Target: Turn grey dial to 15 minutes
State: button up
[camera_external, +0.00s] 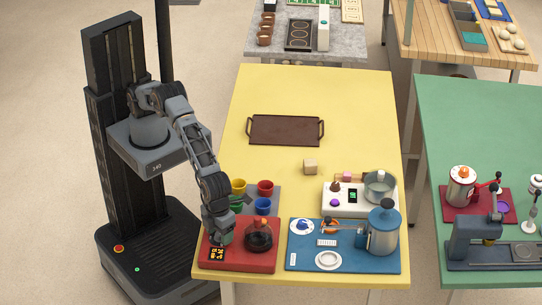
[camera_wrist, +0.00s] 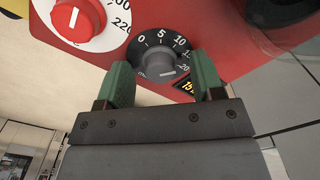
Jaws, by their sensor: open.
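The grey dial (camera_wrist: 156,58) is on the front of a red appliance (camera_wrist: 230,30), inside a black ring marked 0, 5, 10 and on toward 20. A pale mark shows low on the dial's face; I cannot tell exactly which number it indicates. My gripper (camera_wrist: 163,72) is open, with one green finger on each side of the dial's lower part. I cannot tell whether the fingers touch it. In the external view my gripper (camera_external: 222,236) is at the left end of the red appliance (camera_external: 240,262); the dial is not discernible there.
A red knob (camera_wrist: 73,16) on a white scale is left of the grey dial. A small dark display (camera_wrist: 187,86) with yellow digits is by the right finger. A dark flask (camera_external: 259,236) stands on the appliance. Coloured cups (camera_external: 265,188) are behind; a blue station (camera_external: 345,262) is right.

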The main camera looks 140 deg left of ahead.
aim_at(219, 234)
notch_tip(219, 234, up, 14)
dwell(0.6)
jog(key=shift+f, duration=0.1)
dwell(0.4)
